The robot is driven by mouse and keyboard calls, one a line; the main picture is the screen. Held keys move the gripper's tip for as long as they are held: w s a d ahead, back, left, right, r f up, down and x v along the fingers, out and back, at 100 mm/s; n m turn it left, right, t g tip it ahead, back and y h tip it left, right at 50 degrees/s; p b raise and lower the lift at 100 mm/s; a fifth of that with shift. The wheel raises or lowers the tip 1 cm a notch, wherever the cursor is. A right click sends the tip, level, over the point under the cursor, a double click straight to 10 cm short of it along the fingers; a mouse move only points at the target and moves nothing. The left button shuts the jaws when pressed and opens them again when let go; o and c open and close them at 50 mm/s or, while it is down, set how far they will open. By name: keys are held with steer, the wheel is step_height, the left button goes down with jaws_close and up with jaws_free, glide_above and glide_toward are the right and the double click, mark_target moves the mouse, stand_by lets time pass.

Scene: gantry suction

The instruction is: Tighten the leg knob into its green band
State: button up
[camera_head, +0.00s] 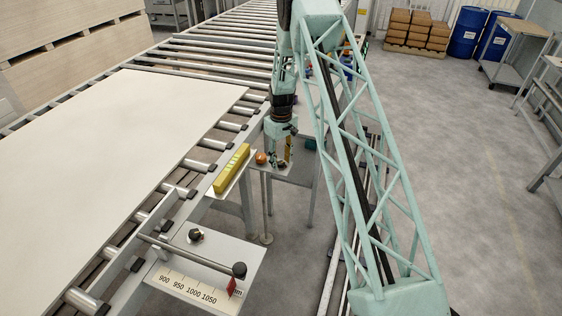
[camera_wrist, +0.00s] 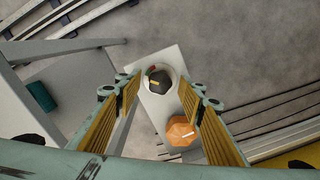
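In the wrist view, a dark knob (camera_wrist: 160,82) with a yellow pointer mark sits inside a pale ring on a light plate (camera_wrist: 152,107). Small red and green patches show at the ring's upper left; the pointer lies away from the green. My gripper (camera_wrist: 159,90) is open, with its ribbed yellow pads on either side of the knob and visible space between. In the head view, my gripper (camera_head: 281,162) points down over the small plate beside the conveyor.
An orange faceted knob (camera_wrist: 181,131) stands close to the right finger; it also shows in the head view (camera_head: 261,158). A yellow level-like block (camera_head: 231,170) lies left of it. A scale plate (camera_head: 217,258) with a black knob (camera_head: 196,234) is nearer. A white board (camera_head: 125,150) covers the rollers.

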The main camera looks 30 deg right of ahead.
mark_target(281, 163)
steer(key=shift+r, duration=0.15)
step_height(281, 163, up, 12)
stand_by(1.1)
steer(key=shift+b, duration=0.4)
steer(key=shift+r+b, duration=0.7)
steer(key=shift+r, duration=0.05)
steer(key=shift+f, duration=0.15)
steer(key=shift+f+b, duration=1.2)
steer(key=shift+f, duration=5.55)
